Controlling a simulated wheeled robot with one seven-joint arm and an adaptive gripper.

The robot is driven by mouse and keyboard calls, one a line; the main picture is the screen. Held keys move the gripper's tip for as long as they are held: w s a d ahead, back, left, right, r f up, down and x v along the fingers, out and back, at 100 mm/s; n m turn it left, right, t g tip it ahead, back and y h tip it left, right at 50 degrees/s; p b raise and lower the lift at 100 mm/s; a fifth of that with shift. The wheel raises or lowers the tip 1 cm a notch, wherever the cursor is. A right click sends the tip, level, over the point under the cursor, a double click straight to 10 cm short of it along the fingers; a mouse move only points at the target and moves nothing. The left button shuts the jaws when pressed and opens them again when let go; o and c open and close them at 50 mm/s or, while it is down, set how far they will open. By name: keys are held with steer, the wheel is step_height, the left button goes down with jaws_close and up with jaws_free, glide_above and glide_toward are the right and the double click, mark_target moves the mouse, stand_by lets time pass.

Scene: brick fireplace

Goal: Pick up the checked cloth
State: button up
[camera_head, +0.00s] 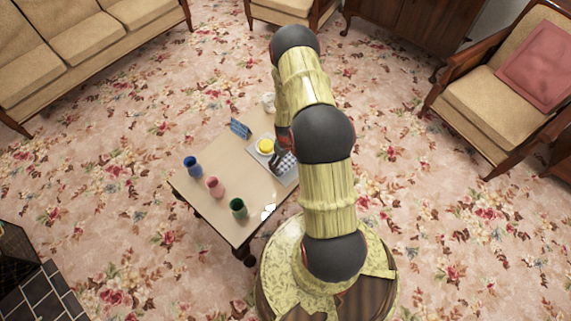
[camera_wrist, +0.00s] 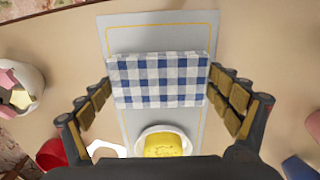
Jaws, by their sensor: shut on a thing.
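The blue-and-white checked cloth (camera_wrist: 160,80) is a flat, folded rectangle over the middle of a grey mat with a yellow line (camera_wrist: 155,19). In the head view the cloth (camera_head: 287,163) shows partly beside my arm. My gripper (camera_wrist: 159,84) has one finger at each short side of the cloth, touching its left and right edges, and is shut on it. I cannot tell whether the cloth rests on the mat or is slightly off it. In the head view my arm hides most of the gripper.
A yellow item (camera_wrist: 163,144) sits in a white dish (camera_wrist: 189,149) near the cloth. In the head view, blue (camera_head: 193,167), pink (camera_head: 214,186) and green (camera_head: 238,207) cups and a blue item (camera_head: 240,128) share the table.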

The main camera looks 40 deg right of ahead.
mark_target(285, 162)
steer(key=shift+r+p, duration=0.3)
steer(key=shift+r, duration=0.2)
step_height(285, 162, up, 2)
steer(key=shift+r+p, duration=0.25)
steer(key=shift+p, duration=0.35)
steer(key=s+a+r+p, duration=0.4)
steer(key=s+a+r, duration=0.3)
steer(key=s, duration=0.5)
step_height(285, 162, up, 2)
steer(key=shift+r, duration=0.25)
steer(key=shift+a, duration=0.1)
steer(key=o, duration=0.6)
steer(key=shift+c, duration=1.4)
